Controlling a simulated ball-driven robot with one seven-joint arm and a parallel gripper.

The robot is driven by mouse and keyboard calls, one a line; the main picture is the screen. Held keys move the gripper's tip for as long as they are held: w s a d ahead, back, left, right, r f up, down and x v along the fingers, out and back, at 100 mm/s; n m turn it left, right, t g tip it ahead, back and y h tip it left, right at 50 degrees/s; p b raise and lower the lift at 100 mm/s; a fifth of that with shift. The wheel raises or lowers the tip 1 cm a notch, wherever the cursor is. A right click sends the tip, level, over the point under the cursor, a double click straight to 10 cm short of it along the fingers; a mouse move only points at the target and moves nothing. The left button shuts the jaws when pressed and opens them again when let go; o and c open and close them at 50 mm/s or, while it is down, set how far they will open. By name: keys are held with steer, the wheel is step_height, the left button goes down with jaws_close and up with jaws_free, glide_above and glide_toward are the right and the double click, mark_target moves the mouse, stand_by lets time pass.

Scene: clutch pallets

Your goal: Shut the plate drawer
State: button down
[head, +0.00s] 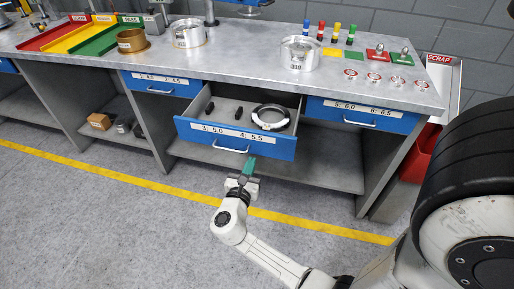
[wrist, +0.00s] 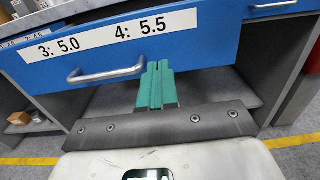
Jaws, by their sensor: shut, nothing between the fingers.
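The plate drawer (head: 234,140) stands open under the middle of the bench, with a blue front labelled "3: 5.0 4: 5.5" and a silver handle (head: 231,150). A dark-rimmed ring plate (head: 270,118) and small black parts (head: 210,108) lie inside. In the wrist view the drawer front (wrist: 190,40) fills the upper part, with the handle (wrist: 106,75) left of the fingers. My gripper (head: 250,165) has green fingers, shut and empty, just below the drawer front's lower edge; they also show in the wrist view (wrist: 156,75). I cannot tell whether they touch the drawer.
Closed blue drawers flank it at left (head: 160,84) and right (head: 362,115). The metal bench top (head: 240,60) holds rings, coloured pegs and trays. A lower shelf (head: 320,172) and bench legs stand below. A red scrap bin (head: 420,155) is at right. The floor in front is clear.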

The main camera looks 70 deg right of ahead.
mark_target(273, 105)
steer(key=d, duration=0.7)
steer(key=shift+w+d, duration=0.3)
steer(key=shift+d, duration=0.1)
steer(key=d+b, duration=0.5)
steer(key=d, duration=0.3)
steer(key=w+d+b, duration=0.1)
steer(key=d+b, duration=0.4)
steer(key=d, duration=0.3)
steer(key=w+d+b, duration=0.1)
steer(key=d+b, duration=0.4)
steer(key=d, duration=0.4)
steer(key=shift+d+f, duration=0.1)
steer(key=shift+f, duration=0.05)
steer(key=shift+d+b, duration=0.5)
steer(key=shift+w+r, duration=0.15)
steer(key=shift+r, duration=0.2)
steer(key=shift+a, duration=0.1)
